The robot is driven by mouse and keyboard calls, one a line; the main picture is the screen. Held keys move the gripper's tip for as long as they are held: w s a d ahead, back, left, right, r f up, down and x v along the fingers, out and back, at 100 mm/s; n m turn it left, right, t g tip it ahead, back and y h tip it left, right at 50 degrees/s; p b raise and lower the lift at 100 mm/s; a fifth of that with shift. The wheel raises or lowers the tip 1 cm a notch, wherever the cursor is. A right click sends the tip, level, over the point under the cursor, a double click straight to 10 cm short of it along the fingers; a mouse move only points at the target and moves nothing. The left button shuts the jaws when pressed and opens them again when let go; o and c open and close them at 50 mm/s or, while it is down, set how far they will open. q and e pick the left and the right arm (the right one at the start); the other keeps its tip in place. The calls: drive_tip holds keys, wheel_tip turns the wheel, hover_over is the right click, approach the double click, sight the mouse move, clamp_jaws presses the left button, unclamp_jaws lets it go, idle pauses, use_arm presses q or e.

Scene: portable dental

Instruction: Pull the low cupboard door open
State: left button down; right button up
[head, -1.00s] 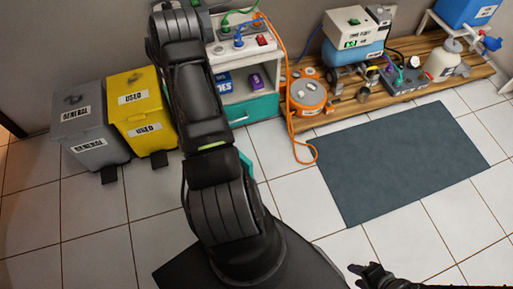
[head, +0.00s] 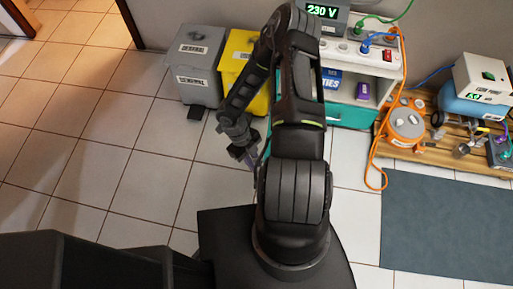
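The low white cabinet (head: 337,88) stands by the wall, with an open shelf and a teal front (head: 348,116) below it.
A grey bin (head: 200,65) and a yellow bin (head: 236,62) stand left of the cabinet. A dark mat (head: 445,225) lies nearby. The tiled floor at left is clear.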

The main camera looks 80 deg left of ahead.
use_arm(q)
drive_tip(key=shift+s+d, duration=0.1)
drive_tip(key=shift+d, duration=0.1)
drive_tip(key=c, duration=1.7)
unclamp_jaws()
drive_tip(key=shift+a, duration=0.1)
drive_tip(key=shift+p+v, duration=1)
drive_tip(key=shift+v, duration=2.85)
